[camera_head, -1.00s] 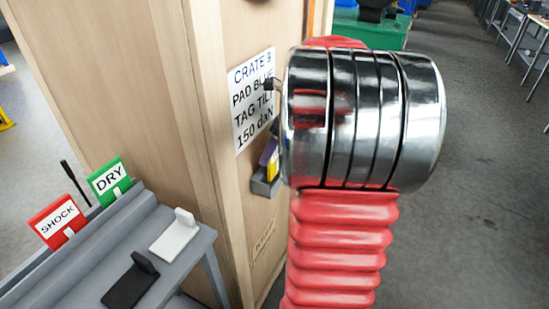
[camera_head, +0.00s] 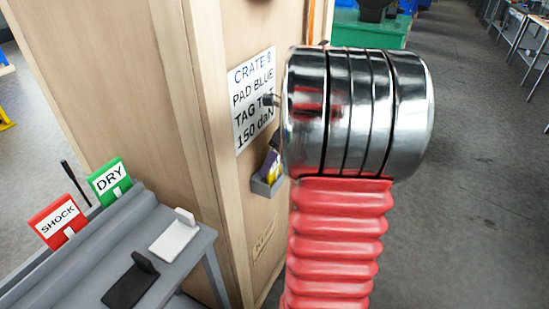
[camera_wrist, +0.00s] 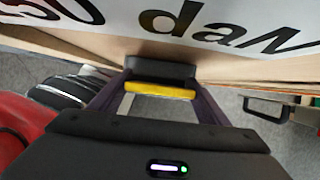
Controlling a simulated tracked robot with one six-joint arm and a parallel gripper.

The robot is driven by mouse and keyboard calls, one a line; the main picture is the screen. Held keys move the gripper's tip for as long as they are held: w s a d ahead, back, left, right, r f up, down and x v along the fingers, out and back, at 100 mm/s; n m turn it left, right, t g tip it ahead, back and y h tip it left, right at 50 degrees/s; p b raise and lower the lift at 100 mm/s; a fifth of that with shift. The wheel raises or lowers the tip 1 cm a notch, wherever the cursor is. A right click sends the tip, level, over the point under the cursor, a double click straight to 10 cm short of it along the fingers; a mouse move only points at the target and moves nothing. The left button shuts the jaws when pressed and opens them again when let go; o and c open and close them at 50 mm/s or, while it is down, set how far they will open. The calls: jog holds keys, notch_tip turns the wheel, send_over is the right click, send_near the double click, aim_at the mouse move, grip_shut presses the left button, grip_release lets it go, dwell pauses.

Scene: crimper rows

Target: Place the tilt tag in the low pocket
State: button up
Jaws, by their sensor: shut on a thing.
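The tilt tag (camera_head: 272,169) is yellow, and its face is mostly hidden. My gripper (camera_wrist: 158,92) is shut on it: in the wrist view its yellow edge (camera_wrist: 160,90) lies between two dark purple fingers. The low pocket (camera_head: 263,187) is a small grey holder on the crate's face. In the head view the tag is at the pocket's mouth, its lower end appearing behind the front rim; I cannot tell how deep it sits. A dark block, probably the pocket (camera_wrist: 160,72), shows just beyond the tag in the wrist view.
The wooden crate (camera_head: 175,110) carries a printed label (camera_head: 252,98) above the pocket. A grey stand (camera_head: 120,235) at left holds a red SHOCK tag (camera_head: 57,220), a green DRY tag (camera_head: 109,179), and white and black pieces. Open floor lies to the right.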

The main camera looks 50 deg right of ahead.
jog(key=shift+f, duration=0.1)
jog(key=o, duration=1.1)
jog(key=shift+c, duration=0.2)
jog(key=v, duration=1.2)
jog(key=shift+s, duration=0.1)
